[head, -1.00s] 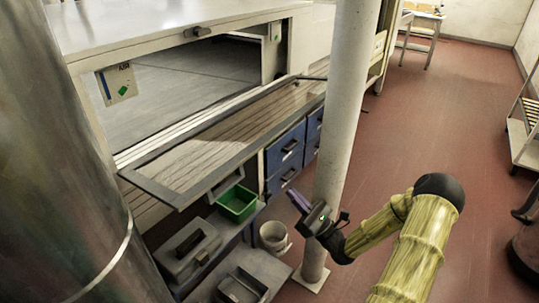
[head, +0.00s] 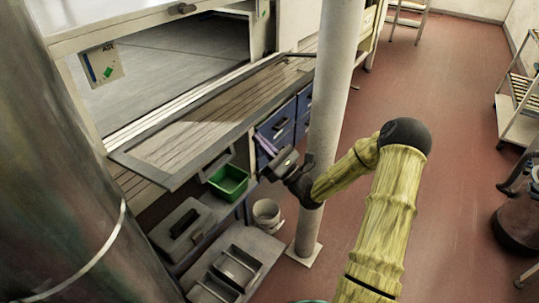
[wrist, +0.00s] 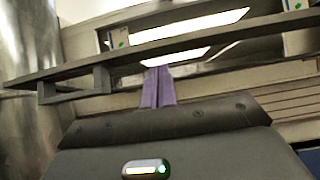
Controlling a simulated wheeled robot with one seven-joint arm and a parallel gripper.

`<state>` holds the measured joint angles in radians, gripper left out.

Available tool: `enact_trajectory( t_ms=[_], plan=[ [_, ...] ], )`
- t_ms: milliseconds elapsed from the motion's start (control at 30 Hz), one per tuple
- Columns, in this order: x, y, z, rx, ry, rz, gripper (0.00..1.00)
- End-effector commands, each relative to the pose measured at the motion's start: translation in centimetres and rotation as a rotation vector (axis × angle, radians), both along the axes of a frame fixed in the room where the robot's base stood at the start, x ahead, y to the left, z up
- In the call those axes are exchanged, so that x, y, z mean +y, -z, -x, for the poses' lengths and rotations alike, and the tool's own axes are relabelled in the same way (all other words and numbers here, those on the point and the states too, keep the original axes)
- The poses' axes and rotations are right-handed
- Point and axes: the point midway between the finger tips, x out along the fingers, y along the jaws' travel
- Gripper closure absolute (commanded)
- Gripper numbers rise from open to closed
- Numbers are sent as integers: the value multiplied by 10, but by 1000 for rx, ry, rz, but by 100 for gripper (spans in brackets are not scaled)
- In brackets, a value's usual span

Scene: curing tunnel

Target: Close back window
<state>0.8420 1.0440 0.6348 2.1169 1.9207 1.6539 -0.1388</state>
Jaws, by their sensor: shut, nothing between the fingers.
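The back window is a glazed panel with a dark frame (head: 190,140). It is open, folded down and sticking out in front of the curing tunnel's opening. A dark bracket-like handle (head: 217,164) is on its front edge. In the wrist view the window frame (wrist: 190,52) crosses above as a dark bar, with the handle (wrist: 74,84) hanging at the left. My gripper (head: 264,144) is shut and empty, just right of the window's front edge in the head view. Its purple fingers (wrist: 158,88) point up towards the frame; whether they touch it I cannot tell.
A white post (head: 331,110) stands close behind my gripper and arm. Blue drawers (head: 277,128), a green bin (head: 229,182), a white bucket (head: 267,213) and grey cases (head: 187,229) are below the window.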

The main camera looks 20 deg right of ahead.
Motion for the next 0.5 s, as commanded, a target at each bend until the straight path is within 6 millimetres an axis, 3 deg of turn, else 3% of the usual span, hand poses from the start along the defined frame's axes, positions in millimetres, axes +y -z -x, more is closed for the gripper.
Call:
enact_trajectory(
  t_ms=[167,500],
  plan=[
    [2,-17,-2,1,-1,-1,100],
    [2,-19,-2,1,0,-2,100]
  ],
)
